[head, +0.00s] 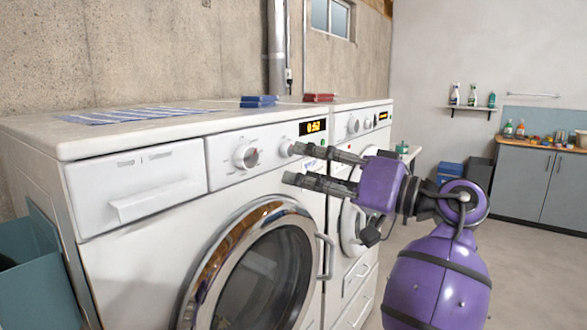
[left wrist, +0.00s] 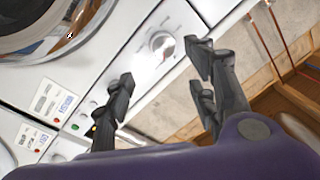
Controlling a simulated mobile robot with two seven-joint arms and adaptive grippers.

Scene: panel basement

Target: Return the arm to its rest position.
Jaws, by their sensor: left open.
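My left gripper (head: 293,163) is open and empty in the head view. Its two dark fingers point left at the control panel of the white front-loading washer (head: 130,240), just above its round door. I cannot tell whether the fingertips touch the panel. My purple left arm stands at the right of the head view, in front of a second white machine (head: 352,285). In the left wrist view the open fingers (left wrist: 157,68) stand on either side of the washer's round knob (left wrist: 161,45), with nothing between them. My right gripper is not in view.
Blue (head: 258,101) and red (head: 319,97) items lie on the machine tops. A teal bin (head: 35,275) stands at the left. Grey cabinets (head: 520,185) and a shelf with bottles (head: 472,107) are at the back right. The floor (head: 525,270) right of my arm is clear.

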